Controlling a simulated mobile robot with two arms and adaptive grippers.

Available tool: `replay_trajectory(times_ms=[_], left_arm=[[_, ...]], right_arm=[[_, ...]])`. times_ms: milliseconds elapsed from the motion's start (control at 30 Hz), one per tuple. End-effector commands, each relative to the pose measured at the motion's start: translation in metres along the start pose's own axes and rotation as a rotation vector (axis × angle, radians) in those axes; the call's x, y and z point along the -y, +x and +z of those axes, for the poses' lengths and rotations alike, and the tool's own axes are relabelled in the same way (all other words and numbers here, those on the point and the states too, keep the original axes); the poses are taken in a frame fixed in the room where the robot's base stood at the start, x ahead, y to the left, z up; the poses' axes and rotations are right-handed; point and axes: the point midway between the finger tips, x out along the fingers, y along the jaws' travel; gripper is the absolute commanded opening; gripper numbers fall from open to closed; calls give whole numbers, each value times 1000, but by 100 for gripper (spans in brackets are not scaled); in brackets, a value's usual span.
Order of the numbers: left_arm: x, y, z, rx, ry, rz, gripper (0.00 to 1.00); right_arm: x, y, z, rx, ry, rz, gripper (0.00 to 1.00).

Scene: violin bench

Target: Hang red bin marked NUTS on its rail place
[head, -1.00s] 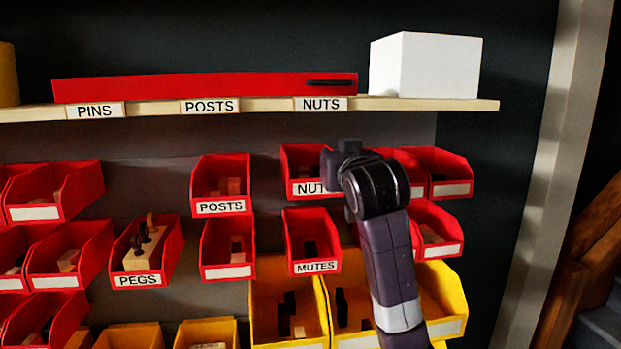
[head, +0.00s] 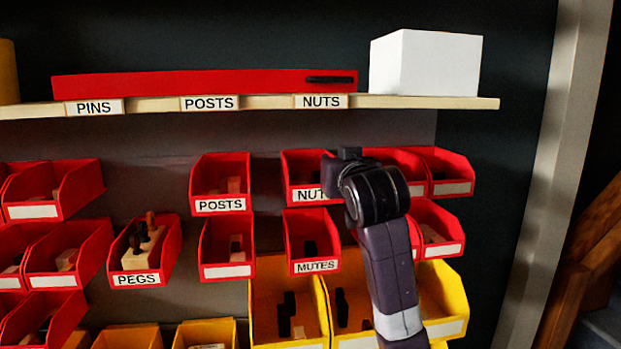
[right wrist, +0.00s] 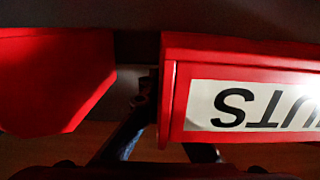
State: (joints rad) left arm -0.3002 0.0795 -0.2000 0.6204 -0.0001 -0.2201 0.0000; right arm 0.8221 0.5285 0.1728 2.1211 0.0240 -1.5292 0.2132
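The red NUTS bin (head: 304,166) is upright at the right of the upper bin row, below the shelf's NUTS label and about level with its neighbours. Whether its back is seated on the rail is hidden. My right gripper, mostly hidden behind its own wrist in the head view, is at the bin's right side. In the right wrist view the bin's label is upside down (right wrist: 248,105). One finger of my right gripper (right wrist: 163,125) lies outside the side wall, the other passes behind the bin's front. The gripper is shut on that wall. My left gripper is out of view.
A POSTS bin (head: 220,205) hangs to the left, a MUTES bin (head: 315,267) just below. More red bins (head: 447,187) are close on the right. Above is a shelf (head: 430,102) with a white box (head: 425,64) and a long red case (head: 200,84).

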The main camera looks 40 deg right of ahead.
Motion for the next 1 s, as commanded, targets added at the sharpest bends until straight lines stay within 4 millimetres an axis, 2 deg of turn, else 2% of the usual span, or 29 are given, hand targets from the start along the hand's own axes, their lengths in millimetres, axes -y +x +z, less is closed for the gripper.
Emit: replay_trajectory(times_ms=[167, 200, 367, 767, 867, 1000], left_arm=[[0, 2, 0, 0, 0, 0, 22], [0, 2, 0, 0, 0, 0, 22], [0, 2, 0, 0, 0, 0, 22], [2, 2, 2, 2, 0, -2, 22], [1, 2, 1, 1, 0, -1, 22], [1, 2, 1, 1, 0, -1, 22]], right_arm=[[0, 0, 3, 0, 0, 0, 0], [0, 0, 2, 0, 0, 0, 6], [0, 0, 3, 0, 0, 0, 24], [0, -6, 3, 1, 0, 0, 25], [0, -18, 2, -1, 0, -1, 25], [0, -45, 1, -5, 0, -1, 25]])
